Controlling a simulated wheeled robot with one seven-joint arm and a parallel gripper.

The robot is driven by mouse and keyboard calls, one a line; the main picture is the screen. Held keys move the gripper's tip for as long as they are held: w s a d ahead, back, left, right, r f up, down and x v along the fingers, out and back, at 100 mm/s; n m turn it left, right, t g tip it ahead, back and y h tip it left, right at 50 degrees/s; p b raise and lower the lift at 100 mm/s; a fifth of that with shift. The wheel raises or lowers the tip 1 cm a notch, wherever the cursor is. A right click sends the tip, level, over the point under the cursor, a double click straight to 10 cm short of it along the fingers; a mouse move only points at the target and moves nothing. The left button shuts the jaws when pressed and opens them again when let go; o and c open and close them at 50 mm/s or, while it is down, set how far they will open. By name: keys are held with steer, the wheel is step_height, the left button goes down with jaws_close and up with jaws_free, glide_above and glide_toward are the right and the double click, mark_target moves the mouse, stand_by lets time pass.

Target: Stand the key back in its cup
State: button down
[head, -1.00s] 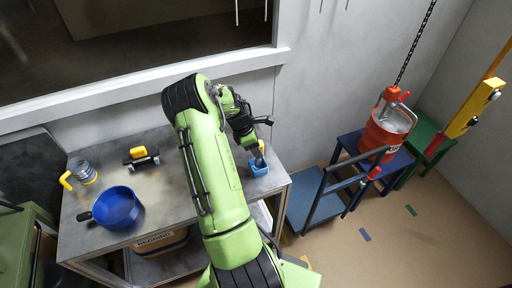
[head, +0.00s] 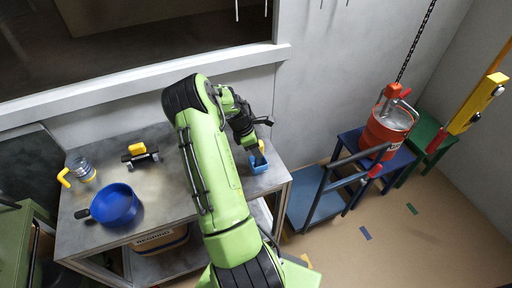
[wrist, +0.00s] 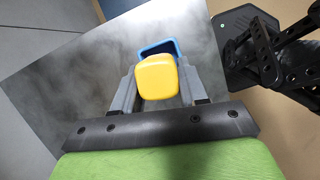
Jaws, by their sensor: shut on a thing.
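The key shows as a rounded yellow head (wrist: 156,77) between my fingers in the wrist view; its lower part is hidden beneath the head. My gripper (wrist: 156,84) is shut on the key. The blue cup (wrist: 172,46) shows just beyond the yellow head, partly covered by it. In the head view the blue cup (head: 259,168) stands near the right end of the grey table, and my gripper (head: 254,147) is right at it, from above. I cannot tell whether the key's lower end is inside the cup.
On the grey table (head: 165,205) stand a blue pan (head: 116,206), a yellow-and-black tool (head: 139,152) and a clear jug with a yellow handle (head: 82,168). A blue cart (head: 312,200) is right of the table. A red bucket (head: 386,131) stands farther right.

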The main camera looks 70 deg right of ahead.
steer(key=shift+f, duration=0.4)
steer(key=c, duration=0.5)
jaws_free()
steer(key=shift+r, duration=0.15)
steer(key=v, duration=1.5)
steer(key=shift+a+r, duration=0.1)
steer(key=shift+r, duration=0.15)
